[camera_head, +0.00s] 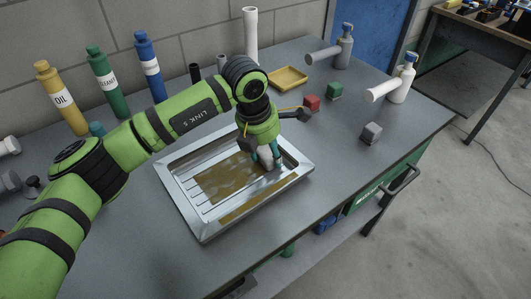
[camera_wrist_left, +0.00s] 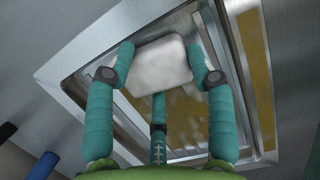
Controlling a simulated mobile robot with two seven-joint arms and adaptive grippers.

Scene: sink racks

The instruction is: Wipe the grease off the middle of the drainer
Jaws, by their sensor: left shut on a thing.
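The drainer (camera_head: 178,186) is a shiny metal tray with a raised rim and ridges, lying on the grey bench. A brown grease patch (camera_head: 215,184) covers its middle, with paler smeared streaks. A second brown strip (camera_head: 243,206) runs along its front side. My left gripper (camera_head: 266,157) is over the drainer's right part, its teal fingers shut on a whitish block-like wiper (camera_wrist_left: 159,65). The wiper is at the drainer's surface; I cannot tell whether it touches. The gripper hides part of the drainer behind it. My right gripper is not in view.
Yellow, green and blue bottles (camera_head: 107,82) stand along the wall. A yellow tray (camera_head: 288,78), a red block (camera_head: 311,103), a green block (camera_head: 334,91) and a grey block (camera_head: 371,132) lie right of the drainer. The bench's front right is clear.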

